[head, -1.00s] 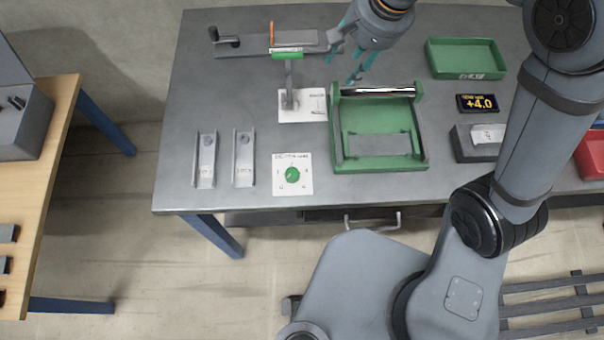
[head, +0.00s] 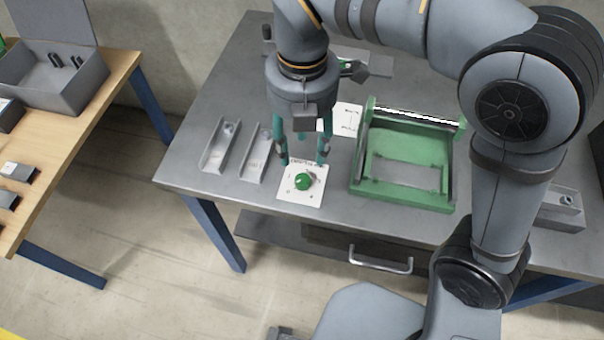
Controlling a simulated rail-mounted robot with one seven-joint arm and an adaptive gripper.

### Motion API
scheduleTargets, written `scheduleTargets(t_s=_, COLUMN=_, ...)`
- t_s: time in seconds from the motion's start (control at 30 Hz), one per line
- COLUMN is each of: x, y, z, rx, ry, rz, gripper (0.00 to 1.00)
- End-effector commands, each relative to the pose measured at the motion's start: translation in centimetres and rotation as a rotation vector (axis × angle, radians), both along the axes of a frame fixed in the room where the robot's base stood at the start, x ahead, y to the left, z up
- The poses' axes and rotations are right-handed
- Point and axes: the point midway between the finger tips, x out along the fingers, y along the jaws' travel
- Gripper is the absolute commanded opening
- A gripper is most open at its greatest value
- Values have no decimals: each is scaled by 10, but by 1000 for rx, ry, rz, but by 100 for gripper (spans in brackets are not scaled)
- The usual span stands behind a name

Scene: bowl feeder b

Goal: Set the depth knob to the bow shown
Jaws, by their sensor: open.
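The depth knob (head: 303,182) is a small round green knob on a white square dial card (head: 290,194) near the table's front edge. The marks on the card are too small to read here. My gripper (head: 304,161) is open, pointing down with teal fingers. Its fingertips are at the back part of the dial card, to either side of and just behind the knob in the picture. I cannot tell their height above it, and nothing shows between them. The bow display is not visible in this view.
Two metal channels (head: 219,148) (head: 257,155) lie left of the dial card. A green frame (head: 400,194) with a roller stands close on the right. My arm covers the table's back right. A wooden table (head: 62,135) with a grey box (head: 82,90) is at left.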

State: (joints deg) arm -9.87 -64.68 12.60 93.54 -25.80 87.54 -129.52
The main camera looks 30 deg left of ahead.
Motion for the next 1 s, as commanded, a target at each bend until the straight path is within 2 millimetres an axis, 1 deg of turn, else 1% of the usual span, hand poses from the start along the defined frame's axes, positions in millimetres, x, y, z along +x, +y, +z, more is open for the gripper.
scheduleTargets(t_s=0.03, x=-1, y=-1, z=0, rx=-4, ry=4, rz=71, gripper=44)
scheduleTargets(t_s=0.1, x=-1, y=-1, z=0, rx=-6, ry=5, rz=157, gripper=44)
scheduleTargets(t_s=0.23, x=-1, y=-2, z=-5, rx=-6, ry=4, rz=236, gripper=44)
scheduleTargets(t_s=0.37, x=-1, y=-2, z=-22, rx=-8, ry=6, rz=246, gripper=44)
scheduleTargets(t_s=0.6, x=-1, y=-2, z=-68, rx=-9, ry=5, rz=244, gripper=44)
scheduleTargets(t_s=0.7, x=-1, y=-3, z=-83, rx=-8, ry=6, rz=242, gripper=44)
scheduleTargets(t_s=0.83, x=-2, y=-2, z=-97, rx=-6, ry=4, rz=243, gripper=44)
scheduleTargets(t_s=1.0, x=-2, y=-2, z=-104, rx=-5, ry=5, rz=241, gripper=44)
